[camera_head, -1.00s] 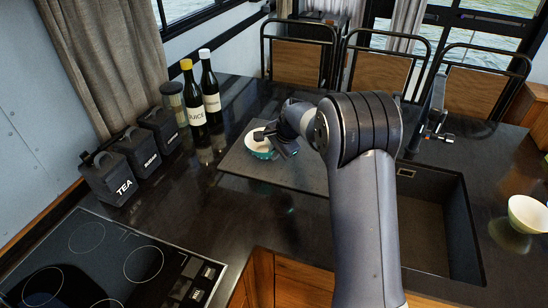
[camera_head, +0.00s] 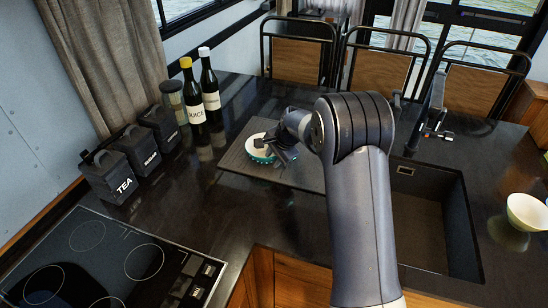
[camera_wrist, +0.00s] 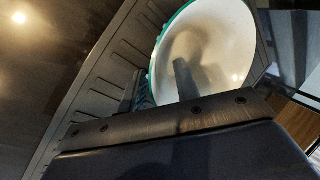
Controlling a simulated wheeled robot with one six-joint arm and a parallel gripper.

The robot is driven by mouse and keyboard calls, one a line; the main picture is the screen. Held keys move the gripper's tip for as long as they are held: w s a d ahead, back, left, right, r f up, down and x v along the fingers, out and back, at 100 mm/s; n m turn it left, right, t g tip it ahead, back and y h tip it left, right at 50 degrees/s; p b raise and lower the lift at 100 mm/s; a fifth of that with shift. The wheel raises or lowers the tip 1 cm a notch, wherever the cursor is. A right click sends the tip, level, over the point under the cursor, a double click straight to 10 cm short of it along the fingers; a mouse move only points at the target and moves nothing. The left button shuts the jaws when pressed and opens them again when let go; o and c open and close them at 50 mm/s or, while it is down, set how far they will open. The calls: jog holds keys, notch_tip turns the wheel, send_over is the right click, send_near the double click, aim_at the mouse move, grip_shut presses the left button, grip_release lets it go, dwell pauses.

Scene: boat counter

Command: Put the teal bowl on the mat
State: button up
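The teal bowl (camera_head: 260,149), white inside with a teal outer wall, is over the left part of the dark ribbed mat (camera_head: 238,166). It looks low and nearly level, at or very near the mat surface; its underside is hidden. In the wrist view the bowl (camera_wrist: 212,45) fills the upper middle, with mat ribs (camera_wrist: 97,82) to its left. My gripper (camera_wrist: 160,88) straddles the bowl's near wall, one finger inside and one outside. A gap shows between the fingers, and whether they press on the wall is unclear. My gripper also shows in the head view (camera_head: 268,142).
Two bottles (camera_head: 203,92) and a glass jar (camera_head: 173,102) stand left of the mat, behind black canisters (camera_head: 118,176). A sink (camera_head: 432,215) lies to the right, with a pale green bowl (camera_head: 527,212) beyond it. A cooktop (camera_head: 95,260) is front left. Chairs (camera_head: 298,62) stand behind the counter.

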jog(key=b+v, duration=0.1)
jog(key=v, duration=1.1)
jog(key=shift+b, duration=0.3)
